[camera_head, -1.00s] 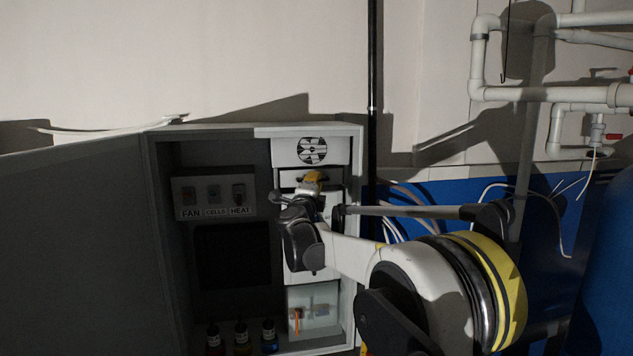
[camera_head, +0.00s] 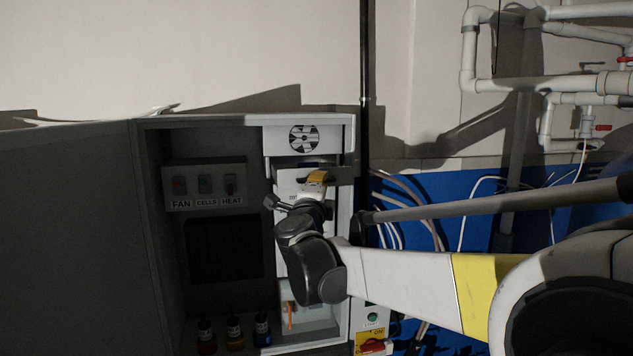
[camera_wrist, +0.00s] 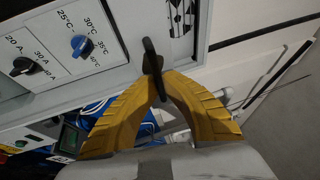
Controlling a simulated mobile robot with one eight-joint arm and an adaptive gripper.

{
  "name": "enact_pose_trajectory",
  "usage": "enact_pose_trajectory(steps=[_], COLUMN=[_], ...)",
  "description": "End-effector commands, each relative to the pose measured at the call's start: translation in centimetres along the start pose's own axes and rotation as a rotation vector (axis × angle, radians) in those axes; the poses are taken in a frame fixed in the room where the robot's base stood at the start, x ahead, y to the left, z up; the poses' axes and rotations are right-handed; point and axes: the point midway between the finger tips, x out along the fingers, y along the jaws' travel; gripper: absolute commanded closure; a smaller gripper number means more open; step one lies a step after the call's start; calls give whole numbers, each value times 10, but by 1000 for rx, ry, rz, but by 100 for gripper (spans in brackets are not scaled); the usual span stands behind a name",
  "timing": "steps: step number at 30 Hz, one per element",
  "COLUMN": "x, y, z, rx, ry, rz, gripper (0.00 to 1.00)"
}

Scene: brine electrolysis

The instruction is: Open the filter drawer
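The open grey cabinet (camera_head: 148,215) has a white right-hand column with a round fan grille (camera_head: 303,139) at its top. A dark recess (camera_head: 343,174) shows just below the grille panel, where my gripper (camera_head: 317,178) is. In the wrist view, the two yellow fingers of my gripper (camera_wrist: 157,76) close from both sides on a black handle (camera_wrist: 151,48) at the edge of a light panel. The grille also shows there (camera_wrist: 181,15). My gripper and wrist hide much of the drawer front, so I cannot tell how far it stands out.
A switch box (camera_head: 204,185) labelled FAN, CELLS and HEAT is inside the cabinet, above several small bottles (camera_head: 234,329). The open cabinet door (camera_head: 70,240) fills the left. White pipes (camera_head: 468,50) and loose cables (camera_head: 420,205) are on the right.

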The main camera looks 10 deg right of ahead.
Motion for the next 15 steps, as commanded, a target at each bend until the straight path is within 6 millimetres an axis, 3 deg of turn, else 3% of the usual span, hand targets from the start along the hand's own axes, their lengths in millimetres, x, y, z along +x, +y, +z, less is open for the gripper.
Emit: enact_pose_trajectory(steps=[8,9,11,15], x=[0,0,0,0], y=[-1,-1,-1,-1], z=[0,0,0,0], rx=[-1,-1,-1,-1], ry=[1,1,1,0], rz=[-1,-1,-1,-1], gripper=[100,84,70,70])
